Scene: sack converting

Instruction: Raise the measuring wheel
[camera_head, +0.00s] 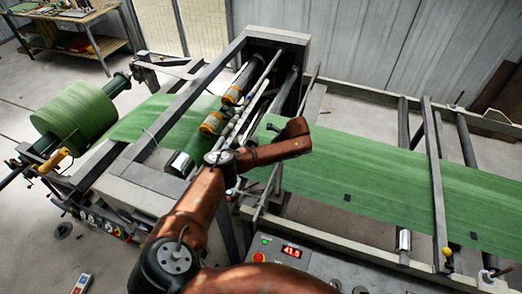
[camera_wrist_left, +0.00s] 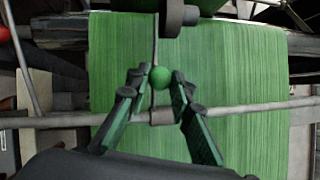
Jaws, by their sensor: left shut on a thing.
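In the left wrist view, a green ball knob (camera_wrist_left: 160,77) sits on a thin lever above a horizontal grey rod (camera_wrist_left: 240,110). My left gripper (camera_wrist_left: 160,74) is shut on this knob, with a finger on either side. A dark grey wheel-like part (camera_wrist_left: 178,16), apparently the measuring wheel, shows at the top edge over the green web (camera_wrist_left: 240,70); whether it touches the web cannot be told. In the head view my arm reaches over the web at the machine's middle, and I cannot make out the gripper or knob there. My right gripper is in neither view.
A green roll (camera_head: 75,112) feeds the web from the left. The grey frame (camera_head: 280,35) with its rollers (camera_head: 232,95) stands close by my arm. A control panel with a red display (camera_head: 291,251) is in front. A workbench (camera_head: 75,18) stands at the back left.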

